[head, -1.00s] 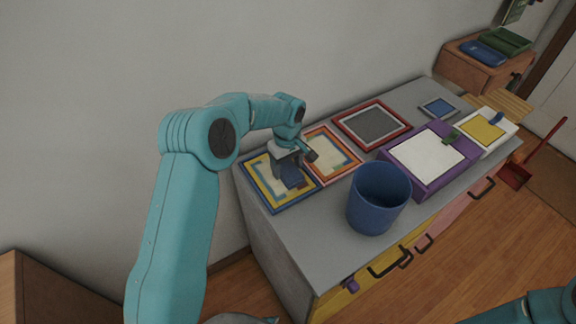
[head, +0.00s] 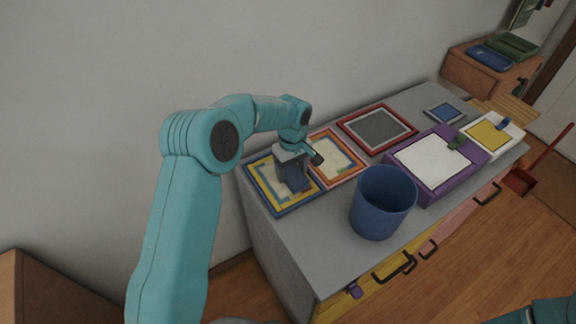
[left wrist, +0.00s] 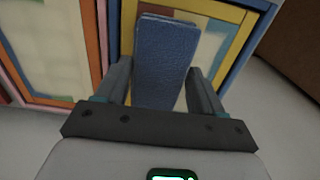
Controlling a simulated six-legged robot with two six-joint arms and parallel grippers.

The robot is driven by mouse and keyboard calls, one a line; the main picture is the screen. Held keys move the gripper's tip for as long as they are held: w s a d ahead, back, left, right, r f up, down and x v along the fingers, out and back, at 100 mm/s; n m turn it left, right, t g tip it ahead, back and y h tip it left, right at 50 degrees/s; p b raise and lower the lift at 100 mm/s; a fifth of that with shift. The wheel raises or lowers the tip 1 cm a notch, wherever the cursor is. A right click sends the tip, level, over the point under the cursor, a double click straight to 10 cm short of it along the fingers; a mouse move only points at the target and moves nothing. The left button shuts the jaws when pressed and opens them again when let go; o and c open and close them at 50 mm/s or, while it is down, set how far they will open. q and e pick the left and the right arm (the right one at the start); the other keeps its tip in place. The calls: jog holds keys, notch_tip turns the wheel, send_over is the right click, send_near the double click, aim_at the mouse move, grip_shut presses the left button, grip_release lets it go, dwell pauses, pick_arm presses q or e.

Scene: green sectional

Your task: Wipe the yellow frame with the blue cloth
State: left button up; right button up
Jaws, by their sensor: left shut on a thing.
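My left gripper (head: 294,182) is over the frame at the left end of the grey dresser top. It is shut on the blue cloth (left wrist: 165,60), a folded block between its two fingers in the left wrist view. The yellow frame (head: 262,175) has a blue outer edge and a yellow inner border; it also shows in the left wrist view (left wrist: 240,40). The cloth is above or against this frame; I cannot tell if they touch. The cloth and gripper hide part of the frame's middle. My right gripper is not in view.
An orange-edged frame (head: 355,178) lies close beside the yellow one. A blue bin (head: 382,205) stands near the front edge. A red frame (head: 347,128), a purple box (head: 425,190) and a small blue frame (head: 444,112) are further right. The wall is close behind.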

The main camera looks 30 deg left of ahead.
pick_arm(q)
jog(key=shift+s+d, duration=0.1)
jog(key=shift+d, duration=0.05)
jog(key=shift+w+a+f+p, duration=0.15)
jog(key=shift+w+a, duration=0.2)
jog(key=shift+a, duration=0.25)
jog(key=shift+w+a+r+p, duration=0.1)
jog(key=shift+w+a+p, duration=0.1)
jog(key=shift+w+a, duration=0.35)
jog(key=shift+w+a+f+p, duration=0.1)
jog(key=shift+w+a+p, duration=0.1)
jog(key=shift+a, duration=0.5)
jog(key=shift+s+d+b, duration=0.3)
jog(key=shift+d+b, duration=0.1)
jog(key=shift+d, duration=0.15)
jog(key=shift+s+d, duration=0.3)
jog(key=shift+d, duration=0.1)
notch_tip(320, 180, up, 9)
jog(key=p, duration=0.5)
jog(key=shift+w, duration=0.1)
